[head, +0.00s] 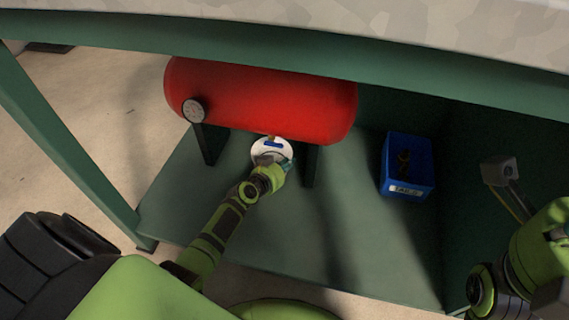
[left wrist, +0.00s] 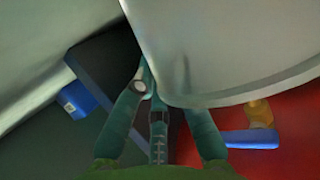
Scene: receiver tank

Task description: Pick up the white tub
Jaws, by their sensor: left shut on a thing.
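The white tub (head: 262,148) is under the red tank in the head view, below the tank's drain valve. My left gripper (head: 284,162) is at its right front side and shut on it. In the left wrist view the tub (left wrist: 225,45) fills the upper right, with its wall and rim close to the fingers. The teal fingers of the left gripper (left wrist: 158,85) meet at the tub's edge. Part of the tub is hidden by the gripper in the head view. I cannot tell whether the tub touches the shelf.
The red tank (head: 270,100) with a gauge (head: 194,110) hangs over the tub on dark legs. A blue-handled valve (left wrist: 250,138) is close to the tub. The bench top overhangs everything.

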